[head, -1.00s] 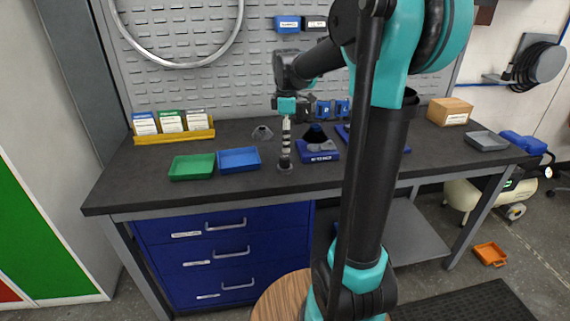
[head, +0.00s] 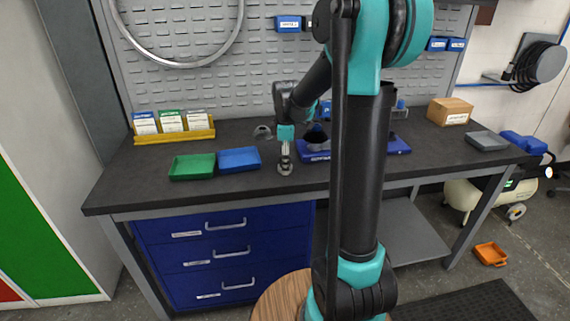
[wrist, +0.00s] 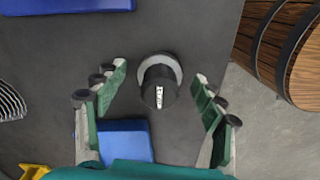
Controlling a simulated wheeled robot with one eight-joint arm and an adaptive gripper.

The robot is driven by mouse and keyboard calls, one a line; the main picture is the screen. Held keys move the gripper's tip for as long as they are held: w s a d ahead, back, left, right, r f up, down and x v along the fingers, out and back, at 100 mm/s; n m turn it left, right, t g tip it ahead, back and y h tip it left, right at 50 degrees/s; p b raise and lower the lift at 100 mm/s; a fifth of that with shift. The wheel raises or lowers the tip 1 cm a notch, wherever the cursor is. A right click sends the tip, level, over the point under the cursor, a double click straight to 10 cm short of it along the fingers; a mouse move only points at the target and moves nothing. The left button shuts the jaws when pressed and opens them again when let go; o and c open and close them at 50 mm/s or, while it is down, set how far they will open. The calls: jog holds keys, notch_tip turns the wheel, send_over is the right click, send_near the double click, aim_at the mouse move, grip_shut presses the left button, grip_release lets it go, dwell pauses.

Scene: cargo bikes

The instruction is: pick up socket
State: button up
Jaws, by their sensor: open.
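In the head view, a small grey piece (head: 284,169) stands on the bench at the same spot, right of the blue tray. My gripper (wrist: 160,76) is open, with one finger on each side of the socket and gaps on both sides. In the head view my gripper (head: 285,150) points straight down just above that piece. Whether the fingertips reach down to the socket's level is not clear.
A blue tray (head: 239,159) and a green tray (head: 192,167) lie left of the gripper. A blue holder (head: 314,150) stands close on the right, partly behind my arm. A grey object (head: 262,132) is behind. The bench front (head: 230,190) is clear.

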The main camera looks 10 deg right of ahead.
jog(key=shift+c, duration=0.4)
jog(key=c, duration=1.2)
jog(key=shift+r, duration=0.15)
